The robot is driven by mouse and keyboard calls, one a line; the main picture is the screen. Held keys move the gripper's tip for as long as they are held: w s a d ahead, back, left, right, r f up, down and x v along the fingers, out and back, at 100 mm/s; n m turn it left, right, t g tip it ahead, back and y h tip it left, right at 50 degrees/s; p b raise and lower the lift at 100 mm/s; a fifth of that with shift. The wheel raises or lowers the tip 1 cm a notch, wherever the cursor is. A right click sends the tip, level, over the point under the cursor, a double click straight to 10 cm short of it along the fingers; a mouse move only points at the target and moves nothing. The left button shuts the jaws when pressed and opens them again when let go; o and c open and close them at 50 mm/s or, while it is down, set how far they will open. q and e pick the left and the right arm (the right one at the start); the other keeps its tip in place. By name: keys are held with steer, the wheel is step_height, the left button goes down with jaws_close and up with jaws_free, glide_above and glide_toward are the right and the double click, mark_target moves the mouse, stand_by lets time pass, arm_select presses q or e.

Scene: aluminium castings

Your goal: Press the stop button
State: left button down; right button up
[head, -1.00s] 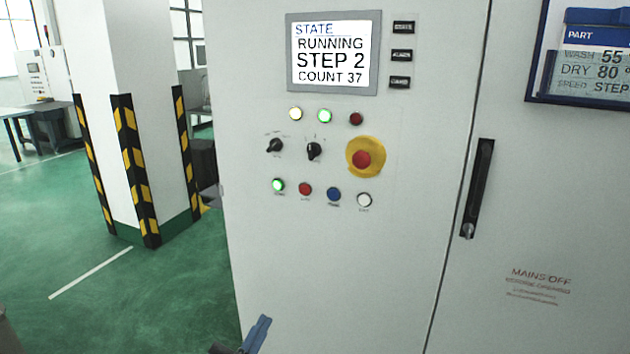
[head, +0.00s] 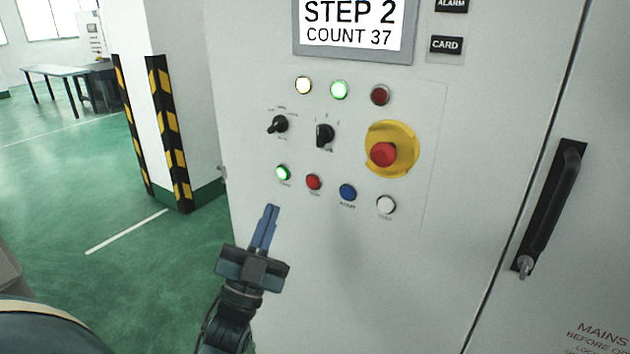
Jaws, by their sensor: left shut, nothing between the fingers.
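A grey control cabinet (head: 390,270) fills the middle and right of the head view. Its lower button row has a lit green button (head: 283,173), a red button (head: 314,182), a blue button (head: 347,192) and a white button (head: 386,204). The small labels under them are too blurred to read surely. A larger red mushroom button (head: 383,154) sits on a yellow disc (head: 405,140) to the upper right. My left gripper (head: 268,212) is shut and empty, its blue fingers pointing up, below and left of the red button, apart from it in the picture. My right gripper is out of view.
A screen (head: 350,25) shows STEP 2, COUNT 37. Two rotary switches (head: 325,135) and several lamps (head: 340,90) sit above the buttons. A black door handle (head: 552,208) stands out at right. A striped pillar (head: 172,130) and green floor (head: 120,190) lie left.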

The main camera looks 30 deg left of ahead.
mark_target(313, 182)
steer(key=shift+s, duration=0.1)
arm_select(q)
steer(key=w+b, duration=0.2)
steer(key=w, duration=0.6)
steer(key=shift+w+d+b, duration=0.35)
steer(key=shift+w, duration=0.05)
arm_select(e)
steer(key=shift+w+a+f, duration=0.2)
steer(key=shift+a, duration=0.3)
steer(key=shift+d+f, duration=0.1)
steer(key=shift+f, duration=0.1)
arm_select(q)
steer(key=shift+w, duration=0.15)
stand_by(1.0)
steer(key=shift+w, duration=0.3)
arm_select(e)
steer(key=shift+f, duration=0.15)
